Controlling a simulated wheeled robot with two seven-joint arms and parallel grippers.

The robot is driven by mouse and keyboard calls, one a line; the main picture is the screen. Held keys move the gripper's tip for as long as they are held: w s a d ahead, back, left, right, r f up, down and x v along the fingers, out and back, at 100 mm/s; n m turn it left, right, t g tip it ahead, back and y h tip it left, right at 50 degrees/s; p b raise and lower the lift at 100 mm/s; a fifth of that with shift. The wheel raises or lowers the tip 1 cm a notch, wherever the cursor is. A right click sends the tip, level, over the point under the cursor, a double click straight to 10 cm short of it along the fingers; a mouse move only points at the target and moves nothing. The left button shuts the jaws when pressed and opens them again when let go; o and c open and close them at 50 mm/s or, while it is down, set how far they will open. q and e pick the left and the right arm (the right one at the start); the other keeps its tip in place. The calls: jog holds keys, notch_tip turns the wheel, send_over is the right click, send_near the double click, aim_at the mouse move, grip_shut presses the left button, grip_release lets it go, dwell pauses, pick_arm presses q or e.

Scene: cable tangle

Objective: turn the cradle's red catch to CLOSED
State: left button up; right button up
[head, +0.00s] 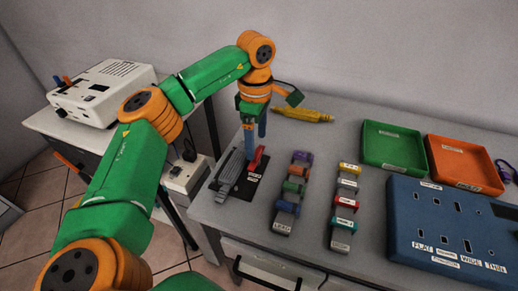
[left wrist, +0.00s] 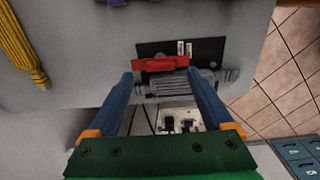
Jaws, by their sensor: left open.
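The red catch (head: 256,158) sits on a black plate (head: 245,190) beside the grey ribbed cradle (head: 230,172), near the left end of the table. In the left wrist view the catch (left wrist: 160,64) lies crosswise along the edge of the cradle (left wrist: 182,86). Two small white labels on the plate (left wrist: 210,48) are too small to read. My left gripper (head: 256,140) points down over the catch, with its blue fingers apart. In the left wrist view the open fingers (left wrist: 160,76) straddle the catch's width, with nothing gripped between them. Contact cannot be told. My right gripper is not seen.
Two strips of coloured clips (head: 283,222) (head: 341,242) stand right of the cradle. A yellow cable bundle (head: 303,114) lies behind. Green (head: 394,166) and orange (head: 463,182) trays and a blue slotted panel (head: 408,250) fill the right. A socket block (head: 188,178) sits left, beyond the table edge.

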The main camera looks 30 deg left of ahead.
aim_at(257, 152)
pick_arm(q)
notch_tip(257, 152, down, 3)
jog(key=shift+f, duration=0.15)
grip_shut()
jog(key=shift+n, duration=0.3)
jog(key=n+p, duration=0.1)
jog(key=n, duration=0.1)
jog(key=shift+n+p, duration=0.35)
jog(key=shift+n, duration=0.05)
jog(key=n+p, duration=0.2)
jog(key=n, duration=0.3)
jog(key=shift+n, duration=0.3)
jog(key=n+p, duration=0.1)
jog(key=n, duration=0.3)
jog(key=shift+n+p, duration=0.7)
jog(key=shift+n, duration=1.8)
